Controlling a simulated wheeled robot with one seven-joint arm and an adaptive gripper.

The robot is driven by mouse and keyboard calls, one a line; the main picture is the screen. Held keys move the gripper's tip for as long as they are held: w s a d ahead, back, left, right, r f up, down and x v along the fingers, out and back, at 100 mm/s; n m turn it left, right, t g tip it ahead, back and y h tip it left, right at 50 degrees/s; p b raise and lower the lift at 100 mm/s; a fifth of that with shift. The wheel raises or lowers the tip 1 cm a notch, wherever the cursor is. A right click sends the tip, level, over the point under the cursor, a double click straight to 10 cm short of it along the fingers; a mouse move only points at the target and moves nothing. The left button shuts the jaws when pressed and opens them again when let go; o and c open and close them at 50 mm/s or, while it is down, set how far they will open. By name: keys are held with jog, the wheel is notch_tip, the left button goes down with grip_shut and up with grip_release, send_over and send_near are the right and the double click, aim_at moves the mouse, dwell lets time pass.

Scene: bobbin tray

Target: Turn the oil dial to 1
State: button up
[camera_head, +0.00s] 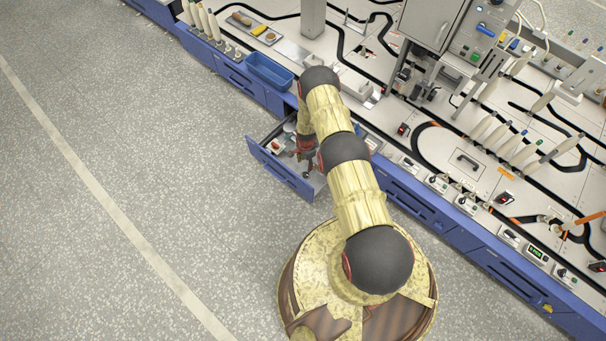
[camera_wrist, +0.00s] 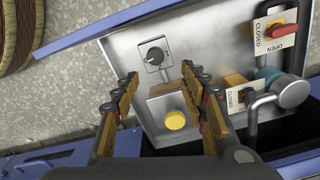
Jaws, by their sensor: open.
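A small black dial (camera_wrist: 155,55) with a light pointer mark sits on a square plate on a metal panel (camera_wrist: 195,35). No number or oil label is readable on it, so I cannot confirm that it is the oil dial or its setting. My gripper (camera_wrist: 160,77) is open and empty above the panel, its fingers spread to either side below the dial in the wrist view. The panel is in an open blue drawer (camera_head: 278,172). In the head view my arm partly covers the drawer, and the dial cannot be made out.
A yellow button (camera_wrist: 175,120) sits below the dial. To the right are a red handle (camera_wrist: 284,31) with CLOSED and OPEN labels, an orange handle (camera_wrist: 235,79) by another CLOSED label, and a blue-grey round fitting (camera_wrist: 291,91) with a pipe. A blue bin (camera_head: 270,70) stands above the drawer.

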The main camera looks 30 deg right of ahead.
aim_at(306, 174)
jog(key=shift+s+a+f, duration=0.1)
jog(key=shift+s+f, duration=0.1)
jog(key=shift+f, duration=0.35)
jog(key=shift+s+a+f, duration=0.1)
jog(key=shift+s+f, duration=0.1)
jog(key=shift+f, duration=0.3)
notch_tip(306, 174, down, 7)
jog(key=b, duration=0.3)
jog(key=shift+f, duration=0.2)
jog(key=shift+c, duration=0.7)
grip_shut()
